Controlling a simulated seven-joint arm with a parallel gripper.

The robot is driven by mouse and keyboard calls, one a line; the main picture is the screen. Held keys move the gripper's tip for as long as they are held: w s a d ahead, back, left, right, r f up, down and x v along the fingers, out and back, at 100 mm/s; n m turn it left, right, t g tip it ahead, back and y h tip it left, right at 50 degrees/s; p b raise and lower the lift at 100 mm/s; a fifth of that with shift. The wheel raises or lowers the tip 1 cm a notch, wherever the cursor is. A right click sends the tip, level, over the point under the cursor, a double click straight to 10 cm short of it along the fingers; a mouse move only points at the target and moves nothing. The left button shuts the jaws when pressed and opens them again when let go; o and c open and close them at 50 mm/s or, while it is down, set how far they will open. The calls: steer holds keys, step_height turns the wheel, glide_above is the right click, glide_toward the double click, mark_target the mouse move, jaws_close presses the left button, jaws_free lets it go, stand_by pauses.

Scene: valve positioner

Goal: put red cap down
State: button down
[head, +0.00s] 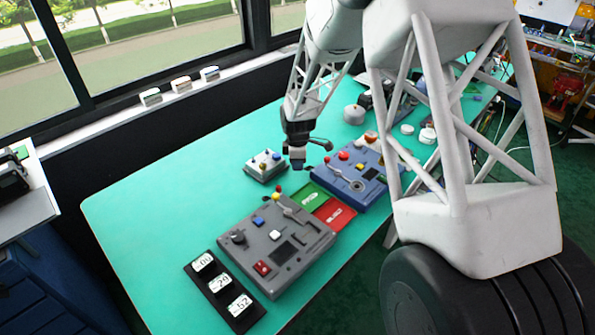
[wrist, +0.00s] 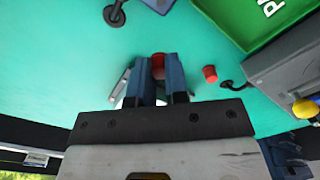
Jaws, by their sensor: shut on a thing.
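My gripper (wrist: 158,80) is shut on a red cap (wrist: 158,62), of which only a small part shows between the dark blue fingers. In the head view my gripper (head: 297,162) hangs at the right side of the small grey box (head: 265,166); the held cap cannot be made out there. A second small red piece (wrist: 209,74) stands apart from the fingers, to their right in the wrist view, on the green table. In the head view it shows (head: 278,189) behind the large grey panel box (head: 275,245). Whether the held cap touches anything cannot be told.
A green tray (head: 311,195) and a red tray (head: 335,212) lie between the grey panel box and a blue panel box (head: 358,182). A black plate with number tags (head: 222,290) lies in front. The table's left part (head: 150,205) is clear.

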mark_target(298, 177)
steer(key=shift+f, duration=1.75)
steer(key=shift+f, duration=0.15)
steer(key=c, duration=1.1)
jaws_free()
step_height(298, 177, up, 11)
steer(key=shift+f, duration=0.1)
steer(key=shift+r, duration=0.8)
